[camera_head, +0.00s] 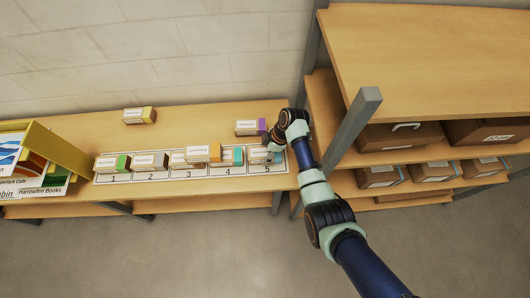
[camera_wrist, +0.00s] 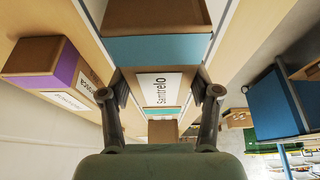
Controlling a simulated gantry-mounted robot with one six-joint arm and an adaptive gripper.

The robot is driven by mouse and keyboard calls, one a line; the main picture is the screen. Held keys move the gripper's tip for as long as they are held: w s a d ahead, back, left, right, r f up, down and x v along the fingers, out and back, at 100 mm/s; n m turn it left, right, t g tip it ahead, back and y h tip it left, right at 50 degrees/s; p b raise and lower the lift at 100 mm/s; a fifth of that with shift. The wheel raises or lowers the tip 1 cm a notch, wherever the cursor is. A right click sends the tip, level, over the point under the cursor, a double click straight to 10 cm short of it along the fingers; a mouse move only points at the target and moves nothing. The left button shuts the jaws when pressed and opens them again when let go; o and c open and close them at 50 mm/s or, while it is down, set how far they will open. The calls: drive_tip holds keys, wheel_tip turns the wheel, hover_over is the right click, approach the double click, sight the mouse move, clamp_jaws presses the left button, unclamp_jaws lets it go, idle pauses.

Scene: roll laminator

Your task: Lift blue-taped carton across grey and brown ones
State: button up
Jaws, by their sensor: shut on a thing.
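My gripper (camera_head: 270,145) is at slot 5, at the right end of the numbered strip. Its two fingers (camera_wrist: 160,95) are shut on a brown carton with a white "Santrelo" label (camera_wrist: 158,88) and blue-teal tape. In the head view the carton (camera_head: 260,155) is partly hidden by the gripper; whether it touches the strip I cannot tell. A teal-ended carton (camera_head: 238,155) is at slot 4, beside it. A carton with orange-yellow tape (camera_head: 203,153) is around slots 3 and 4, and a brownish-taped carton (camera_head: 151,162) is at slot 2. A green-taped carton (camera_head: 112,163) is at slot 1.
A purple-taped carton (camera_head: 250,127) stands just behind slot 5; it also shows in the wrist view (camera_wrist: 45,62). A yellow-taped carton (camera_head: 139,115) sits at the back left. A yellow bin (camera_head: 55,150) stands at the far left. A rack post (camera_head: 352,130) is close on the right.

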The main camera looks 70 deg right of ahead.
sight(265, 152)
wheel_tip(265, 152, up, 20)
drive_tip(key=p, duration=0.3)
drive_tip(key=shift+f, duration=0.2)
